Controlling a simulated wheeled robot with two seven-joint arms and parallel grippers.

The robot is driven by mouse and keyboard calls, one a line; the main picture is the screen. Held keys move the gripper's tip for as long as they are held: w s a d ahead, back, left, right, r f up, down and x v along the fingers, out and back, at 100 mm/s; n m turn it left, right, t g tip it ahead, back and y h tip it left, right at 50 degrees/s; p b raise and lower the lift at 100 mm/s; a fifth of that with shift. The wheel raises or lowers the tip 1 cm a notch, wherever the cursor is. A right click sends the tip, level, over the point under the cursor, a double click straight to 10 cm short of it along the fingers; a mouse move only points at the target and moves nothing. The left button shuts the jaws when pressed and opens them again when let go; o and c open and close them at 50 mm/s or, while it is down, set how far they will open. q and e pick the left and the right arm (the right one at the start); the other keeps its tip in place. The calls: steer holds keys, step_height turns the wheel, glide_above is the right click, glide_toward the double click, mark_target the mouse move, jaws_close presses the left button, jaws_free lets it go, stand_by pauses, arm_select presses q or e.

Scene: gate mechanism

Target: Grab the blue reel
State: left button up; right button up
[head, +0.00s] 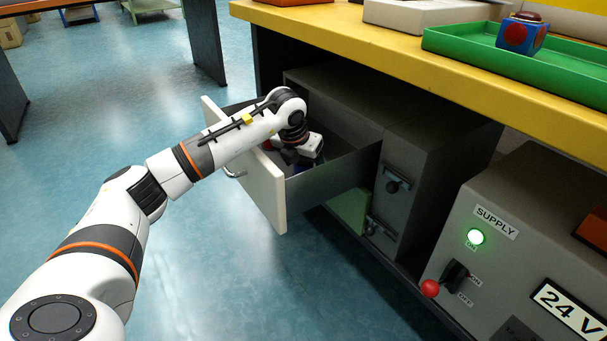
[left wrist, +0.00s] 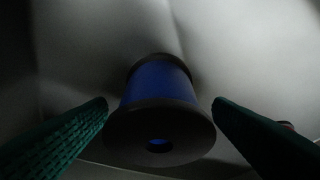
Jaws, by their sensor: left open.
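The blue reel (left wrist: 157,86) shows in the left wrist view, a blue spool with dark flanges and a hole in its near end. It lies between the two green-lined fingers of my left gripper (left wrist: 160,115), which is open. A gap shows on each side, so the fingers do not touch it. In the head view my left gripper (head: 300,158) reaches down into the open drawer (head: 330,183). My right gripper is not in view.
The drawer's white front (head: 262,187) and dark side walls surround my left gripper. A yellow-edged tabletop (head: 400,57) overhangs the cabinet, with a green tray (head: 470,48) holding a blue and red block (head: 521,35). A grey supply box (head: 510,235) stands at the right. The floor at left is open.

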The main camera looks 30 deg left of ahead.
arm_select(q)
steer(key=shift+r, duration=0.1)
steer(key=c, duration=1.2)
